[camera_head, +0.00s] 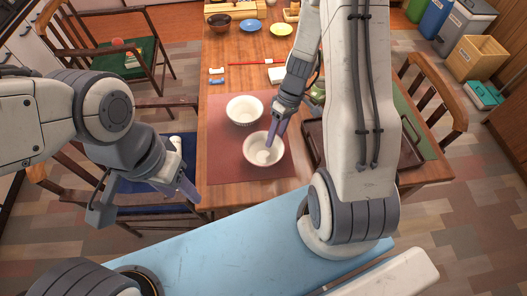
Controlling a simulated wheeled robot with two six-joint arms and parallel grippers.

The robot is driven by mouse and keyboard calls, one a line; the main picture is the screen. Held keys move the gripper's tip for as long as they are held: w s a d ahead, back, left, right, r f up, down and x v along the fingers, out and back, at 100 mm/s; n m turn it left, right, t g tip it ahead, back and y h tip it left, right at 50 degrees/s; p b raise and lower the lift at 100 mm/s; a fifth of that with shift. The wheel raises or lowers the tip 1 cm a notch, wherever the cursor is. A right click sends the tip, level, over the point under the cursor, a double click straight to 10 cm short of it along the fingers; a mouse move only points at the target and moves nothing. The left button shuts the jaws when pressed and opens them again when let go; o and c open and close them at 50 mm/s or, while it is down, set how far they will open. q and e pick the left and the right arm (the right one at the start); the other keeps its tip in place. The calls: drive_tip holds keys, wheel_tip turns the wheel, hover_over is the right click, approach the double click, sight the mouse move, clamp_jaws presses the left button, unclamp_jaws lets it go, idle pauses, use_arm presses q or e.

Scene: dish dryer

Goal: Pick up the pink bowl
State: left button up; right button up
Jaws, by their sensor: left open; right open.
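A pale pinkish bowl (257,161) stands upright on the dark red placemat (228,168), near the front of the wooden table. A white ribbed bowl (240,104) stands just behind it and a little to the left. My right gripper (274,141) points down at the pinkish bowl, with its fingers over the bowl's upper right part. Whether a finger touches the rim cannot be told. My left gripper (146,206) is open and empty, left of the table and over the blue-seated chair.
Red chopsticks (252,62) lie behind the placemat. A dark bowl (220,22), a blue plate (250,25) and a yellow plate (281,29) stand further back. A brown tray (315,139) lies to the right. Chairs flank the table.

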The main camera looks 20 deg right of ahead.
drive_tip(key=shift+a+f, duration=0.15)
drive_tip(key=shift+f, duration=0.35)
clamp_jaws()
idle(1.1)
